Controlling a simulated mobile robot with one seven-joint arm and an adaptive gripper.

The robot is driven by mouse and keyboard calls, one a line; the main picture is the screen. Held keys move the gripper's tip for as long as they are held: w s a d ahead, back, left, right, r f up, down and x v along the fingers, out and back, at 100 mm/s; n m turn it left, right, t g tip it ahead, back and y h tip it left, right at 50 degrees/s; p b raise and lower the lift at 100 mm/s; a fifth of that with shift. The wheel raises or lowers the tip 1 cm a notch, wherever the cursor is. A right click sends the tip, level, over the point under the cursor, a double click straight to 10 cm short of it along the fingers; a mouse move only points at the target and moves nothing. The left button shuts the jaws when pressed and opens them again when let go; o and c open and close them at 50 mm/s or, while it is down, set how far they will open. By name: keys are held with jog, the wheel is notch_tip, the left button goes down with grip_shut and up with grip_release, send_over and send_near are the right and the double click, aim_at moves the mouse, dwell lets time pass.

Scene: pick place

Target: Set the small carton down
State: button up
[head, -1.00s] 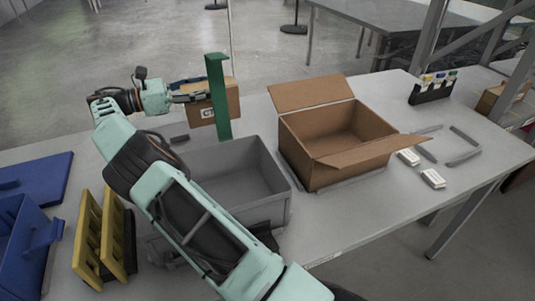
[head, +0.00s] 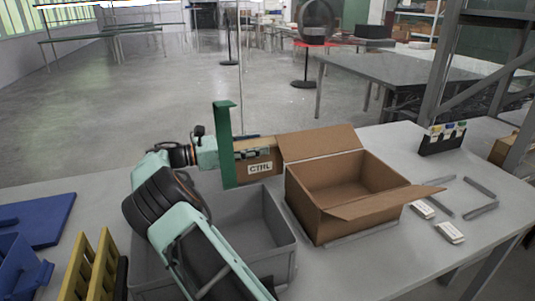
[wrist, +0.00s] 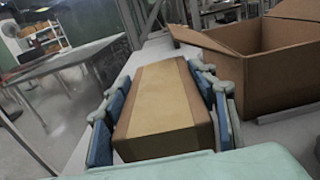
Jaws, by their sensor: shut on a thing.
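The small carton (head: 261,161) is brown with a white "CTRL" label. In the head view it is behind the grey bin, just left of the large open cardboard box. My gripper (head: 238,154) is shut on it; a green upright post hides part of the grip. In the wrist view the carton (wrist: 160,100) lies lengthwise between the blue finger pads of my gripper (wrist: 160,84), with a paler tape strip along its top. I cannot tell whether its underside touches the table (head: 350,262).
The large open cardboard box (head: 318,208) stands close right of the carton, flaps spread. The grey bin (head: 284,250) and green post (head: 222,135) are in front. White small boxes (head: 450,232) and a black holder (head: 443,140) are at right. Yellow and blue racks are at left.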

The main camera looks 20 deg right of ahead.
jog(key=d+f, duration=0.1)
jog(key=d+b, duration=0.1)
jog(key=d+f, duration=0.1)
jog(key=d, duration=0.1)
jog(key=shift+f, duration=0.3)
jog(key=o, duration=1.6)
jog(key=shift+a+f, duration=0.1)
jog(key=shift+f, duration=0.05)
